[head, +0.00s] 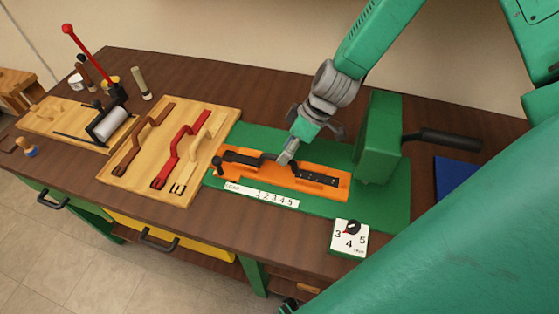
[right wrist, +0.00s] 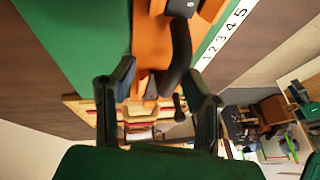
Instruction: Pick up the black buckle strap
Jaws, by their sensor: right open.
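The black buckle strap (head: 316,178) lies lengthwise on the orange carriage (head: 268,181) of the green press, with a raised, arched middle. My right gripper (head: 286,156) points down over that middle part. In the right wrist view its two dark fingers (right wrist: 160,74) are spread apart. The strap's curved black part (right wrist: 181,50) shows ahead of them, closer to the right finger. I cannot tell whether a finger touches it. My left gripper is not in view.
The green press head (head: 377,140) with its black lever (head: 448,139) stands right of the carriage. A wooden board (head: 199,186) at left holds brown, red and tan straps. A numbered dial (head: 349,238) sits at the front edge. Dark bench top is bare in front.

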